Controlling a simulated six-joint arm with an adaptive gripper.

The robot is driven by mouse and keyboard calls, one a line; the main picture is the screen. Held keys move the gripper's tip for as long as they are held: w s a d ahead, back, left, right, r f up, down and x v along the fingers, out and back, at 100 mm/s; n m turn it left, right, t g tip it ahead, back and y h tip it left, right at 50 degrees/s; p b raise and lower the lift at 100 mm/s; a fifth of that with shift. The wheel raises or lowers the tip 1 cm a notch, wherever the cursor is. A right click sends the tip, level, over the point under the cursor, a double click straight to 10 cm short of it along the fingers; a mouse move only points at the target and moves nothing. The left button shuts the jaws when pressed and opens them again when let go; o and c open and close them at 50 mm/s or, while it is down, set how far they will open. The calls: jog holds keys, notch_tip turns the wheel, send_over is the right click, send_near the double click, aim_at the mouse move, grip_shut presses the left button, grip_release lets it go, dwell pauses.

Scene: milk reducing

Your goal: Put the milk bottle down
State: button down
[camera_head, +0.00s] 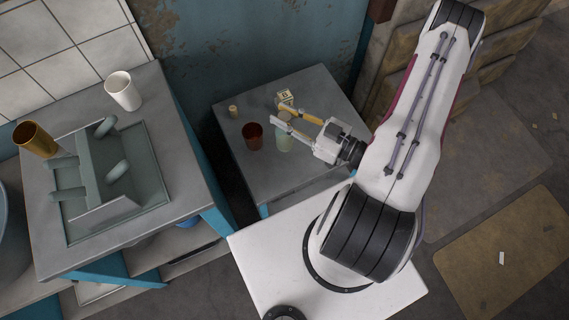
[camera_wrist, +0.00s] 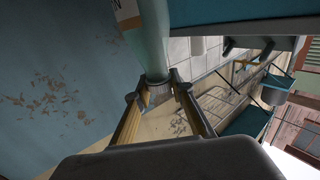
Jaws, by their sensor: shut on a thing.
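The milk bottle (camera_head: 285,138) is pale green and stands roughly upright at the small grey table (camera_head: 299,172) in the head view. My gripper (camera_head: 281,113) reaches in from the right with its yellow fingers shut around the bottle's neck. In the wrist view, my gripper (camera_wrist: 157,84) has its fingertips on either side of the neck. The bottle's translucent body (camera_wrist: 151,42) runs to the top edge, with part of a white and orange label showing. Its base is out of the wrist view. I cannot tell whether it touches the tabletop.
A dark red cup (camera_head: 253,136) stands just left of the bottle. A small tan cylinder (camera_head: 233,112) and a small box (camera_head: 286,97) are also on the table. The left counter (camera_head: 187,112) holds a white cup (camera_head: 123,91), a brass cup (camera_head: 36,140) and a grey rack (camera_head: 112,178).

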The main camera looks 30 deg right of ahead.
send_over(292, 147)
jog(key=x, duration=0.3)
jog(key=shift+s+d+f, duration=0.15)
jog(key=shift+f, duration=2.3)
jog(key=shift+f, duration=3.15)
jog(key=shift+f, duration=1.95)
jog(key=c, duration=1.8)
grip_release()
jog(key=shift+o, duration=0.2)
